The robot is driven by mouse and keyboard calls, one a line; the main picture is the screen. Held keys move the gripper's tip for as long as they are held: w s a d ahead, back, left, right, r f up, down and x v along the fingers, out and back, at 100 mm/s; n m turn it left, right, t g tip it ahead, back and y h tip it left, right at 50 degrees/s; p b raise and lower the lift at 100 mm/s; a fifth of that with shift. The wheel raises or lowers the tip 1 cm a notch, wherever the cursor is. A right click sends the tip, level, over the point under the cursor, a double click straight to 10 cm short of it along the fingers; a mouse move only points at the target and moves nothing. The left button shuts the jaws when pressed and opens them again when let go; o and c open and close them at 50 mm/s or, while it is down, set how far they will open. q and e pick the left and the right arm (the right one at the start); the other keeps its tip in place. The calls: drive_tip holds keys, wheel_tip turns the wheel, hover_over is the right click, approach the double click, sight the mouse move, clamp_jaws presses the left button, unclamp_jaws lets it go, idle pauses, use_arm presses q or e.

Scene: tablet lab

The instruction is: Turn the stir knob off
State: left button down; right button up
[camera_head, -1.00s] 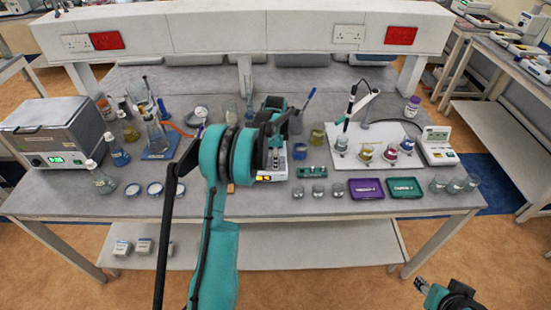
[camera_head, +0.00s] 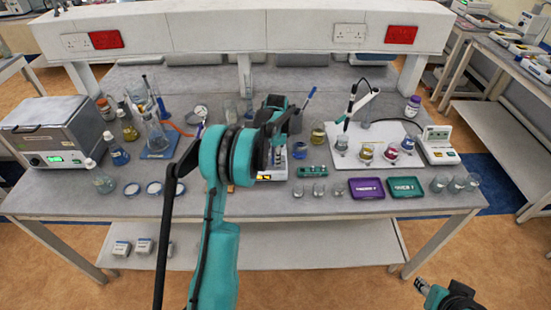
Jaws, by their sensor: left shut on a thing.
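The white stirrer (camera_head: 297,174) with a small orange-lit display stands near the middle of the bench, mostly behind my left arm. Its stir knob is hidden behind my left gripper. My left gripper (camera_head: 278,163) points down at the stirrer's front, just right of the lit display. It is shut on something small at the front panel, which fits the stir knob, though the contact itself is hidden. My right gripper (camera_head: 420,286) is at the lower right, in front of the bench and far from the stirrer. Its finger gap is too small to judge.
A purple tray (camera_head: 367,195) and a green tray (camera_head: 405,194) lie right of the stirrer. Several small beakers stand near the front edge. A grey water bath (camera_head: 55,140) and flasks stand at left. A white board (camera_head: 345,183) bears several coloured beakers.

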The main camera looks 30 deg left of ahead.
use_arm(q)
drive_tip(key=n+b, duration=0.1)
drive_tip(key=n, duration=1.1)
drive_tip(key=shift+w+n, duration=0.1)
drive_tip(key=shift+n, duration=0.2)
idle(0.4)
drive_tip(key=c, duration=1.2)
unclamp_jaws()
drive_tip(key=r, duration=1.2)
drive_tip(key=shift+w+d, duration=0.1)
drive_tip(key=shift+d, duration=0.15)
